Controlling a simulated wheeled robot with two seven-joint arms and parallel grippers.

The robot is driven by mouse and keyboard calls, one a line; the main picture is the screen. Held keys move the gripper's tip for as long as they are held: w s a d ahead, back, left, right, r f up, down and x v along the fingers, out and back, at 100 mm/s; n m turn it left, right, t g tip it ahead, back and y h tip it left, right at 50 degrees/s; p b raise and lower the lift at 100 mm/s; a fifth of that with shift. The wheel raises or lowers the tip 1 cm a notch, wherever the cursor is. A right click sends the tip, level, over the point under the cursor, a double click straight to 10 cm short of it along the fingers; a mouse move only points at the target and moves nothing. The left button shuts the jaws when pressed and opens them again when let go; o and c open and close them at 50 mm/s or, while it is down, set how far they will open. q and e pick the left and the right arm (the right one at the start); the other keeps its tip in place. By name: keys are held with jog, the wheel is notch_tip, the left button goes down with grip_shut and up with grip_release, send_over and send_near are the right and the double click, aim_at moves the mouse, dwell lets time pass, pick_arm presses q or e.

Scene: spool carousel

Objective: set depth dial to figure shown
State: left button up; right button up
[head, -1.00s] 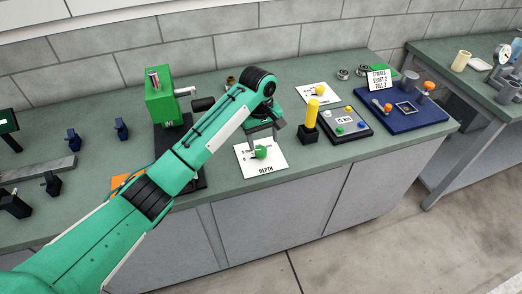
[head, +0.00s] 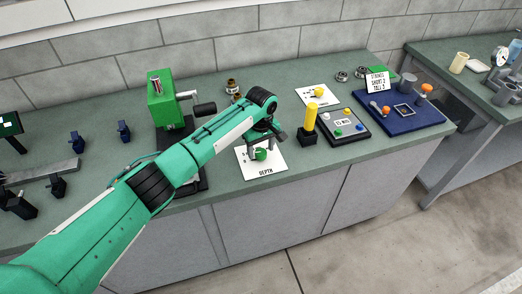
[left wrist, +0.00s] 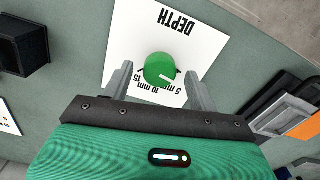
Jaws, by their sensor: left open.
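The depth dial is a green round knob (head: 260,155) on a white plate (head: 270,169) marked DEPTH, near the bench's front edge. In the left wrist view the knob (left wrist: 158,67) has a white pointer line towards the lower right, and the scale reads 5 mm, 10 mm and 15, partly hidden by the knob. My left gripper (head: 262,149) is open over the dial. In the left wrist view its fingers (left wrist: 160,85) stand on either side near the knob, apart from it. A grey panel (head: 357,134) has a small display too small to read surely. My right gripper is not in view.
A yellow post (head: 310,117) on a black base stands right of the dial. A green press (head: 160,98) stands left. A blue tray (head: 424,117) and a sign (head: 377,82) about strokes are further right.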

pick_arm(q)
jog(key=shift+f, duration=1.35)
jog(key=c, duration=1)
